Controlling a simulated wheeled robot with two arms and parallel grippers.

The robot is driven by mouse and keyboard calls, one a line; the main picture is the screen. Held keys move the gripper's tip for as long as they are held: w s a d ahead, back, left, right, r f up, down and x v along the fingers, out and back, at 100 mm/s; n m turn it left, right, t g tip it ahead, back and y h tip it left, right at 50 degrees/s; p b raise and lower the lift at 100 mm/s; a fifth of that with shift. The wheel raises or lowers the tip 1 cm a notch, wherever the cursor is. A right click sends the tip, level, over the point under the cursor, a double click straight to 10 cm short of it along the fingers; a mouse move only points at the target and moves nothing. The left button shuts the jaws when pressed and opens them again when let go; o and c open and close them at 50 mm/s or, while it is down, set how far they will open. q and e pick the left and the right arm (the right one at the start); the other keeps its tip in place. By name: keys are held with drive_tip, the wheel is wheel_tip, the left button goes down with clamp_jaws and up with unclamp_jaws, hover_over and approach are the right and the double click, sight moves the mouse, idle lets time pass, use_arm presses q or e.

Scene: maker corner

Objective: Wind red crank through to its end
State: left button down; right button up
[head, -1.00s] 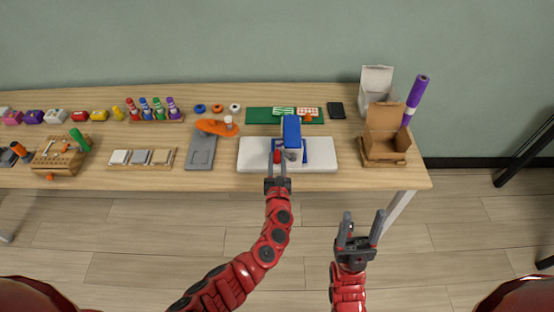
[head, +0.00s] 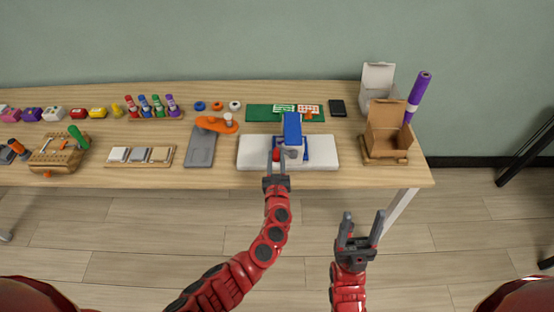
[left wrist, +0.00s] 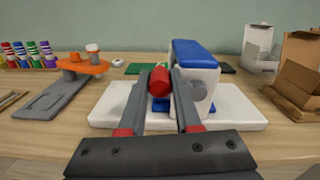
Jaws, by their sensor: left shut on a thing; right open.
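The red crank knob (left wrist: 160,82) is on the near left side of a white machine (left wrist: 200,88) with a blue top (left wrist: 193,54). In the head view the red knob (head: 276,155) shows just left of the blue top (head: 292,128). The machine stands on a white base plate (head: 252,153). My left gripper (head: 277,159) is shut on the red knob, one finger on each side of it. The crank's arm is mostly hidden behind the knob and fingers. My right gripper (head: 361,222) is open and empty, in front of the table's edge.
A grey plate with an orange arm (head: 214,125) stands left of the machine. A green mat (head: 258,113) lies behind it. An open cardboard box (head: 388,139) stands to the right. The table's front edge (head: 330,179) is just before the base plate.

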use_arm(q)
drive_tip(key=c, duration=0.6)
unclamp_jaws()
drive_tip(key=shift+s, duration=0.55)
drive_tip(key=s+b, duration=0.3)
drive_tip(key=s, duration=1.3)
drive_tip(key=shift+s+d, duration=0.15)
